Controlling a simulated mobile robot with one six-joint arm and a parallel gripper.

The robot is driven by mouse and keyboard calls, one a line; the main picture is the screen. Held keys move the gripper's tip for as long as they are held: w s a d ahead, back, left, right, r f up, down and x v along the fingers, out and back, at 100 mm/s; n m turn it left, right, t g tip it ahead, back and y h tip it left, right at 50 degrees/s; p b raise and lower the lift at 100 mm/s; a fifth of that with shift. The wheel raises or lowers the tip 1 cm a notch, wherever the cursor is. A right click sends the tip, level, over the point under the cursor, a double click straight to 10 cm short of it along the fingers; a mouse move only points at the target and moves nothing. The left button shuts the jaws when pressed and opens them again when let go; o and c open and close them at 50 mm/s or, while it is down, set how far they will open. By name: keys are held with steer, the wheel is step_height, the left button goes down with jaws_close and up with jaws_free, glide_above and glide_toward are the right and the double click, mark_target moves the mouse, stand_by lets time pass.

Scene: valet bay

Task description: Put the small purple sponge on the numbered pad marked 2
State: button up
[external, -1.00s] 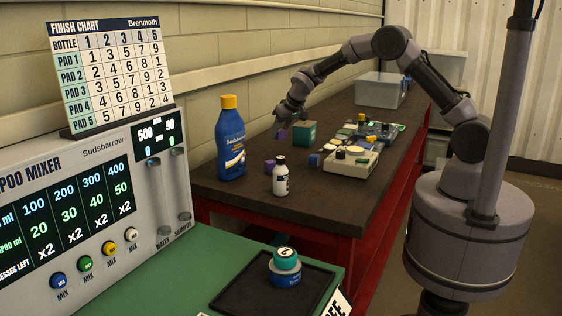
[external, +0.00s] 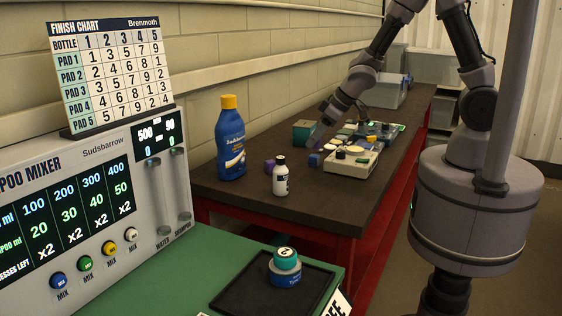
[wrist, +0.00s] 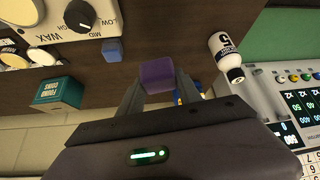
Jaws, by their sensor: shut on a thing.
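My gripper (wrist: 158,91) is shut on a small purple block, the sponge (wrist: 157,75), held between its fingertips in the wrist view. A round teal piece marked 2 (external: 285,256) sits on a blue round piece (external: 285,275) on a black tray (external: 238,296) on the green counter, well away from my gripper.
The brown bench holds a blue bottle with yellow cap (external: 230,143), a white bottle (external: 281,180), a blue cube (external: 314,160), a teal box (wrist: 55,93) and a dial unit (external: 350,163). The mixer (external: 165,200) and finish chart (external: 108,70) stand at left.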

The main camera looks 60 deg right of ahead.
steer(key=s+a+f+n+g+y+p, duration=0.2)
steer(key=s+a+n+p, duration=0.2)
steer(key=a, duration=0.4)
steer(key=s+a+f+n+g+y+p, duration=0.1)
steer(key=s+a+n+y+p, duration=0.25)
steer(key=a, duration=0.55)
steer(key=s+a+f+n+g+p, duration=0.4)
steer(key=s+a+n+p, duration=0.4)
steer(key=s, duration=0.4)
glide_above(281, 257)
steer(key=d, duration=0.2)
steer(key=shift+s+f+p, duration=0.1)
steer(key=shift+f+p, duration=0.3)
steer(key=shift+f, duration=2.1)
steer(key=shift+f, duration=0.1)
steer(key=o, duration=0.9)
steer(key=shift+f+b, duration=0.1)
steer(key=shift+b, duration=0.25)
steer(key=o, duration=0.4)
